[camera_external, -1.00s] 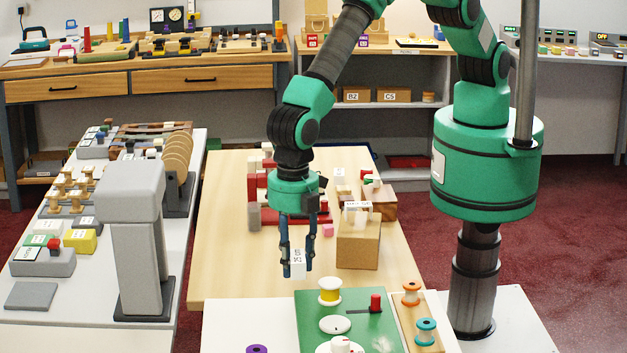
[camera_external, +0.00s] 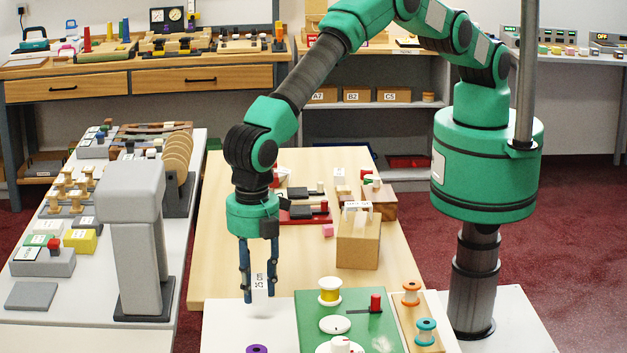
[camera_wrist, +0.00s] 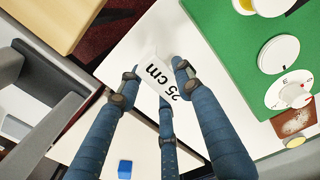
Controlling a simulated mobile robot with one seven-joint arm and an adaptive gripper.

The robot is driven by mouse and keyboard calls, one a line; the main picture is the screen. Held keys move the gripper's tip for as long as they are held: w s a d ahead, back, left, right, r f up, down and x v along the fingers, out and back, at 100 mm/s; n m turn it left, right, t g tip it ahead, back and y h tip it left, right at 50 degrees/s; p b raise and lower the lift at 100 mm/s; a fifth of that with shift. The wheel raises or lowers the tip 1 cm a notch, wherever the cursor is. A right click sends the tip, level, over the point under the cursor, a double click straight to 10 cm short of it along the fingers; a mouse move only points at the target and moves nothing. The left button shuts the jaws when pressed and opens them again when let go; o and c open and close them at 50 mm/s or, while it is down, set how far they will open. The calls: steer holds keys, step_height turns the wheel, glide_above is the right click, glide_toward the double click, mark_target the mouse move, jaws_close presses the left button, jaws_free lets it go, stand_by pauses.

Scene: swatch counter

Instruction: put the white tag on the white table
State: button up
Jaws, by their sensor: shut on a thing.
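The white tag (camera_external: 261,284), printed with "25 cm", is held upright between the fingers of my gripper (camera_external: 258,292). In the wrist view the tag (camera_wrist: 157,74) sits between the blue fingertips of my gripper (camera_wrist: 155,72), which are shut on it. The white table (camera_external: 228,330) is at the front of the external view, and the tag's lower end shows over its back left part. I cannot tell whether the tag touches the table. The white table (camera_wrist: 128,52) also fills the middle of the wrist view.
A purple spool (camera_external: 257,349) is at the front edge. A blue cube (camera_wrist: 124,168) shows in the wrist view. The table's left part looks clear.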

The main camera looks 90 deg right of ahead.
mark_target(242, 323)
steer(key=shift+w+a+f, duration=0.2)
steer(key=shift+w+a, duration=1.3)
steer(key=shift+f, duration=1.7)
steer(key=shift+f, duration=0.15)
steer(key=o, duration=0.8)
steer(key=shift+o, duration=0.2)
step_height(242, 323, up, 12)
